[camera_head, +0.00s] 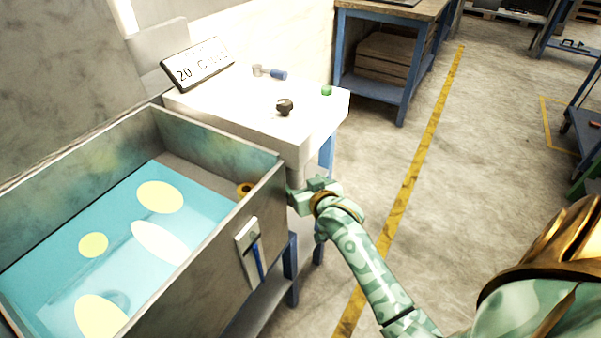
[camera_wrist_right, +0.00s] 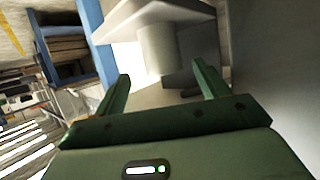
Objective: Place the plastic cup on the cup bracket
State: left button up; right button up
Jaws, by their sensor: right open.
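My right gripper (camera_head: 310,192) is just beyond the tank's right corner, below the front edge of the white worktop. In the right wrist view my right gripper (camera_wrist_right: 161,72) has its fingers wide apart, with nothing clasped between them. A pale grey cylindrical piece (camera_wrist_right: 159,48) hangs below a white slab ahead of the fingers and lies between them in the picture, apparently apart from them. I cannot tell whether it is the plastic cup or a fixed part. I cannot clearly identify the cup bracket in either view. My left gripper is not in view.
A grey-walled tank (camera_head: 215,255) with blue liquid fills the left. The white worktop (camera_head: 235,105) carries a black knob (camera_head: 285,106), green button (camera_head: 326,90) and sign (camera_head: 197,63). A blue-framed bench (camera_head: 395,60) stands behind. Open floor (camera_head: 480,150) lies right.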

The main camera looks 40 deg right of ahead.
jog(key=p+v, duration=0.1)
jog(key=v, duration=0.2)
jog(key=shift+s+a, duration=0.1)
jog(key=shift+s, duration=0.1)
